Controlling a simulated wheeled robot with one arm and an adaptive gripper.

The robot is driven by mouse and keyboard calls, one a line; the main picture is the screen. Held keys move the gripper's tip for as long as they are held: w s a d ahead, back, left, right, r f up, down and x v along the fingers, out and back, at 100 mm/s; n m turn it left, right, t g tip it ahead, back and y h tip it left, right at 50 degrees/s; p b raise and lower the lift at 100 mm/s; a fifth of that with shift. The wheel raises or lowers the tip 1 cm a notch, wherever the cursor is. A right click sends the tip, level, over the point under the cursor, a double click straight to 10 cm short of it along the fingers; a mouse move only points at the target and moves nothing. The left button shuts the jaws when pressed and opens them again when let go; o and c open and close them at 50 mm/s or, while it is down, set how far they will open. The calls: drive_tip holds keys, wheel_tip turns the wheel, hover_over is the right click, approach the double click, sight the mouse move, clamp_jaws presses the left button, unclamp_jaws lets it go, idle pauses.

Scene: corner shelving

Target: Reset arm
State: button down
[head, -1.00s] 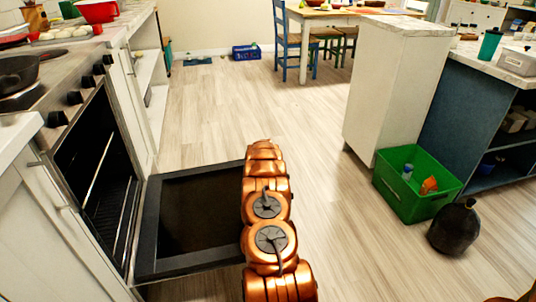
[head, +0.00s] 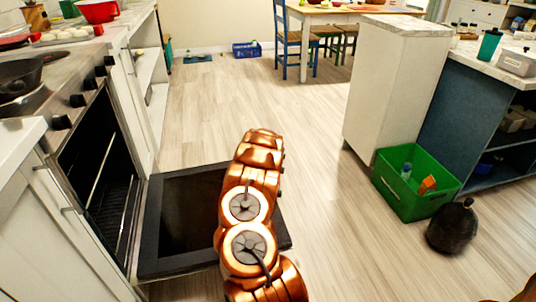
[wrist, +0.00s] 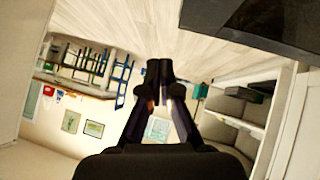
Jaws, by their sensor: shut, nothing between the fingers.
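My copper-coloured arm stands in the lower middle of the head view, in front of the open oven door (head: 185,225), and hides part of it. My gripper does not show clearly in the head view. In the wrist view my gripper (wrist: 159,70) is shut, its two dark fingertips together with nothing between them. The wrist view is tilted, with the floor at the top and the room beyond the fingers.
The oven (head: 100,165) is open at the left, its door lowered over the floor. The middle floor (head: 235,105) is clear.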

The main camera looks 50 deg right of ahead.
drive_tip(key=shift+s+a+r, duration=0.3)
drive_tip(key=shift+s+a, duration=0.05)
drive_tip(key=shift+a, duration=0.1)
